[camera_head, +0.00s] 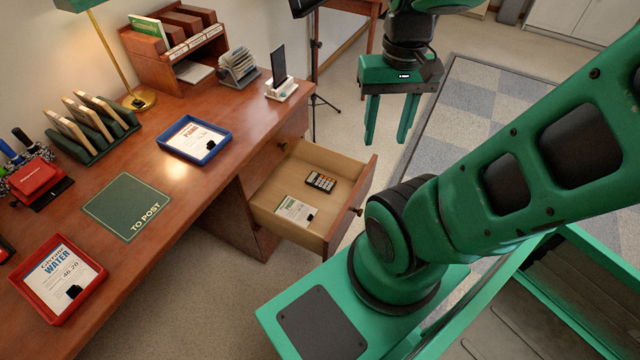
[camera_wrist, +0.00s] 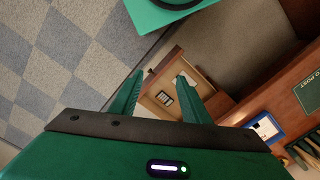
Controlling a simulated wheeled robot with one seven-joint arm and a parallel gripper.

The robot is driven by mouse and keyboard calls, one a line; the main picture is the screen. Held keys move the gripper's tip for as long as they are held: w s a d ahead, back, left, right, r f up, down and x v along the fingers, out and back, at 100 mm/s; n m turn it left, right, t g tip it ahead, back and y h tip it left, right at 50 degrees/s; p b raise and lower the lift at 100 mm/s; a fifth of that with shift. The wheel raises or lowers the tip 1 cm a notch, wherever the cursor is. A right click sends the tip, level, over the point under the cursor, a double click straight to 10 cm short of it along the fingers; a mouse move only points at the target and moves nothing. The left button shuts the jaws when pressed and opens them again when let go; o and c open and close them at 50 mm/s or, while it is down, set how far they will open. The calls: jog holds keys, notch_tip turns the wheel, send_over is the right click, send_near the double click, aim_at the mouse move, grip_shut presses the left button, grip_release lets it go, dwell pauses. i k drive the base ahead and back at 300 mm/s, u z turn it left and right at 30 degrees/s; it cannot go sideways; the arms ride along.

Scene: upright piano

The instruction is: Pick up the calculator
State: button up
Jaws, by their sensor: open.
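The calculator (camera_head: 321,181) is small and dark with orange and light keys. It lies flat in the open desk drawer (camera_head: 270,190), toward the drawer's right side in the head view. A white paper with a black clip (camera_head: 296,211) lies in the same drawer, nearer the front left. My gripper (camera_head: 388,142) is open and empty, fingers pointing down, above and to the right of the drawer in the head view. In the wrist view, the drawer shows between and beyond my fingers (camera_wrist: 165,95). A small light item there is too small to identify.
The drawer front (camera_head: 352,205) with its knob stands out from the desk (camera_head: 225,165). On the desktop are a blue tray (camera_head: 194,139), a red tray (camera_head: 58,280), a green mat (camera_head: 127,207) and a phone on a stand (camera_head: 280,80). A black tripod (camera_head: 316,70) stands behind.

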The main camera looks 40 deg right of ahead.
aim_at(326, 184)
jog(key=u, duration=1.4)
jog(key=k, duration=0.95)
jog(key=z, duration=1.35)
jog(key=i, duration=1)
jog(key=u, duration=0.05)
